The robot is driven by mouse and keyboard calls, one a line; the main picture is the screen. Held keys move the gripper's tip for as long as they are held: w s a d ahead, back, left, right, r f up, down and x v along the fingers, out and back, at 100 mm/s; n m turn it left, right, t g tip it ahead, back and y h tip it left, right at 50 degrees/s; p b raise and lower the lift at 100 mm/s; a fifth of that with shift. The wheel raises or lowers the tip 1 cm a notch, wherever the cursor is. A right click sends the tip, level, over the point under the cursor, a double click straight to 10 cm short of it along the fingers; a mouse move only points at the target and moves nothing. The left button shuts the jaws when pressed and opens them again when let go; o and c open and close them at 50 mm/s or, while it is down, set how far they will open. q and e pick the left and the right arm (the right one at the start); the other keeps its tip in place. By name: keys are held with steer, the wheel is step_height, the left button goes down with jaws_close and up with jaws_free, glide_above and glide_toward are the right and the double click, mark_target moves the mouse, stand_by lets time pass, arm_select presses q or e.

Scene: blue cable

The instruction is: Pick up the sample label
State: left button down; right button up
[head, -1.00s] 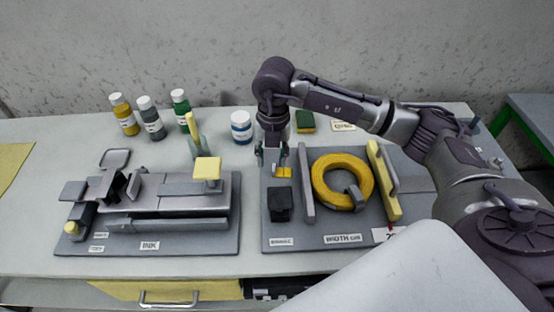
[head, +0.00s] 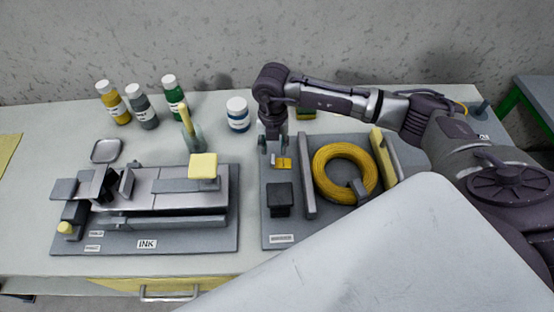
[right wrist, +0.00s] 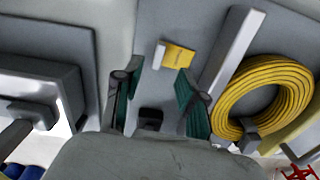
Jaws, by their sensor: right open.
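A small yellow-orange label with a pale end, which I take as the sample label (head: 284,163), lies on the grey right-hand board (head: 284,225), left of a grey upright bar. It also shows in the right wrist view (right wrist: 179,56), lying flat ahead of the fingers. My right gripper (head: 273,157) is open and empty, pointing down just left of the label. In the right wrist view, its green-padded fingers (right wrist: 155,82) are spread apart, with the label beyond them and towards the right finger. My left gripper is not in view.
A coil of yellow cable (head: 345,173) lies right of the grey bar (head: 307,175). A dark block (head: 280,199) stands in front of the label. The ink fixture (head: 150,190) is to the left. Several bottles stand behind. A pale surface hides the board's front right.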

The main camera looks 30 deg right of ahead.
mark_target(273, 159)
steer(key=shift+f, duration=0.35)
steer(key=f, duration=0.1)
steer(key=f+p, duration=0.1)
steer(key=f, duration=0.1)
steer(key=shift+s+a+f, duration=0.1)
steer(key=shift+a+f, duration=0.1)
steer(key=shift+f, duration=0.55)
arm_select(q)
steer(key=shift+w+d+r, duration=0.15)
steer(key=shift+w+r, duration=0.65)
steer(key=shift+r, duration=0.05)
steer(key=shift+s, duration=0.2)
arm_select(e)
jaws_close()
